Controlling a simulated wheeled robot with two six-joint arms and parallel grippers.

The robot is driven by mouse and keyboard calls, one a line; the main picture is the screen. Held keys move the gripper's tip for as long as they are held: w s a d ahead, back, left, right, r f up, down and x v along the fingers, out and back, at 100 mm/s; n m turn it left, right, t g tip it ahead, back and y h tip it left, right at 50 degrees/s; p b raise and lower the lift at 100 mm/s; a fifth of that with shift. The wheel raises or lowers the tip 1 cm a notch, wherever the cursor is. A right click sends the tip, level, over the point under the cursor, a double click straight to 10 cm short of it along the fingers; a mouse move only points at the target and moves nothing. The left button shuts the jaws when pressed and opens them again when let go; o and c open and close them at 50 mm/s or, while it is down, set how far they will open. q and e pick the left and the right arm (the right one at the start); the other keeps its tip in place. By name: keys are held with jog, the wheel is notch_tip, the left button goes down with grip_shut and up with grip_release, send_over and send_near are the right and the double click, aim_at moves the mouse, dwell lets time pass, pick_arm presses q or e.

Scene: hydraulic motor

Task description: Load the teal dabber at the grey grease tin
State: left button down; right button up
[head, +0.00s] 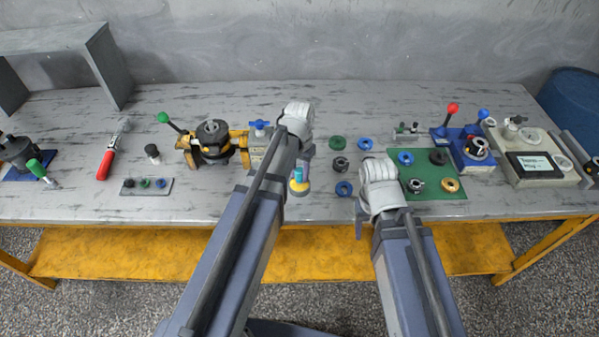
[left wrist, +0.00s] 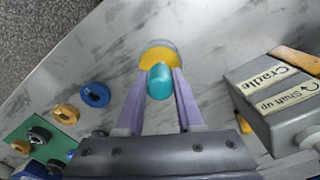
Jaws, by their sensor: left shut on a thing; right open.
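The teal dabber (head: 298,173) is held upright between the purple fingers of my left gripper (head: 301,168). In the left wrist view the fingers (left wrist: 160,85) are shut on the dabber (left wrist: 160,82), whose rounded teal end faces the camera. The grey grease tin (head: 299,192), filled with yellow grease, sits near the table's front edge just below the dabber. In the left wrist view the tin (left wrist: 159,52) is partly hidden behind the dabber. I cannot tell whether the dabber's lower end touches the grease. My right gripper (head: 360,230) is open and empty at the front edge.
A grey box labelled Cradle (left wrist: 275,95) stands close beside my left gripper. Blue and green rings (head: 338,143) lie right of the tin. A green mat (head: 440,197) with parts lies further right. A yellow-and-black motor fixture (head: 212,145) stands to the left.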

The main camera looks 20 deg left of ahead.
aim_at(299, 170)
pick_arm(q)
jog(key=shift+f+b, duration=0.55)
jog(key=shift+b, duration=0.05)
dwell(1.8)
jog(key=shift+r, duration=0.1)
notch_tip(299, 170, up, 7)
jog(key=p, duration=0.7)
